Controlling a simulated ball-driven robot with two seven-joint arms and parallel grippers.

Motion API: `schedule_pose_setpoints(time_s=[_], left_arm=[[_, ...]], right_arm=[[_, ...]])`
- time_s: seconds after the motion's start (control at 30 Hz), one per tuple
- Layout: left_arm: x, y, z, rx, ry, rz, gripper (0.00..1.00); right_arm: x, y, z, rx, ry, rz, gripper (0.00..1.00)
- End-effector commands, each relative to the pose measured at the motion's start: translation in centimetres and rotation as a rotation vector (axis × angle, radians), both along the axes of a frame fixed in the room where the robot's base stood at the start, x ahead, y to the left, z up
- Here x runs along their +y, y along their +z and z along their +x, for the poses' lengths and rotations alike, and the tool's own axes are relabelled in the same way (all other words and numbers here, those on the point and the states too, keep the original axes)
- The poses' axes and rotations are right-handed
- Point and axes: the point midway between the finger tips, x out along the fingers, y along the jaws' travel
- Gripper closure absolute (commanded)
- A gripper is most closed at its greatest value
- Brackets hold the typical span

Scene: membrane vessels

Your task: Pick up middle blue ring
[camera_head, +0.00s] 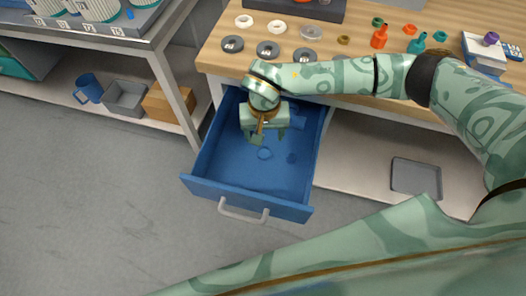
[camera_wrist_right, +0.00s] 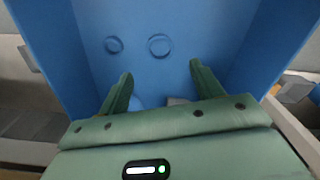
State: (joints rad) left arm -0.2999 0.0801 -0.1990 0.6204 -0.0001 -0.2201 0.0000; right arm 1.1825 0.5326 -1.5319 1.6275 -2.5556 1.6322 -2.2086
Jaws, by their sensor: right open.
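The open blue drawer (camera_head: 222,172) holds blue rings lying flat on its floor. In the head view a lighter ring (camera_head: 264,153) lies near the middle and a smaller, darker one (camera_head: 291,158) to its right. In the right wrist view a larger ring (camera_wrist_right: 159,44) and a smaller ring (camera_wrist_right: 113,44) lie beyond the fingertips. Another round blue piece (camera_wrist_right: 135,102) is partly hidden by a finger. My right gripper (camera_head: 257,140) points down inside the drawer, behind the lighter ring. Its fingers are apart and empty in the wrist view (camera_wrist_right: 161,72). My left gripper is out of view.
The drawer walls stand close around the right gripper, with a grey handle (camera_head: 243,212) in front. The wooden bench (camera_head: 345,62) above carries several rings and small coloured fittings. A shelf at left holds a blue mug (camera_head: 90,88) and a grey bin (camera_head: 124,98).

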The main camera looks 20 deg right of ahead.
Motion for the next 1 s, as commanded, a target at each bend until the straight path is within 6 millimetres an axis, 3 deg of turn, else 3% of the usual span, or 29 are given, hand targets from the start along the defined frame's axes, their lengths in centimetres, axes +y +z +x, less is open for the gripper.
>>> schedule_pose_setpoints(time_s=[0.03,0.27,0.5,0.8,1.0], left_arm=[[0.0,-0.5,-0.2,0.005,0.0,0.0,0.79],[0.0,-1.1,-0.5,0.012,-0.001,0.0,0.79],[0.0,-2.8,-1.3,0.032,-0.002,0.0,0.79],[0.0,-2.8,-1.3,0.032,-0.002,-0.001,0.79],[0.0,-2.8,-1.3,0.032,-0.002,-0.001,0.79]], right_arm=[[0.1,-1.2,-0.1,0.005,0.0,0.002,0.34],[0.1,-3.0,-0.1,0.003,-0.001,0.003,0.34],[0.2,-7.0,-0.4,0.005,-0.001,0.004,0.34],[0.2,-7.2,-0.3,-0.001,-0.001,0.003,0.34],[0.2,-7.2,-0.3,-0.001,-0.001,0.003,0.81]])
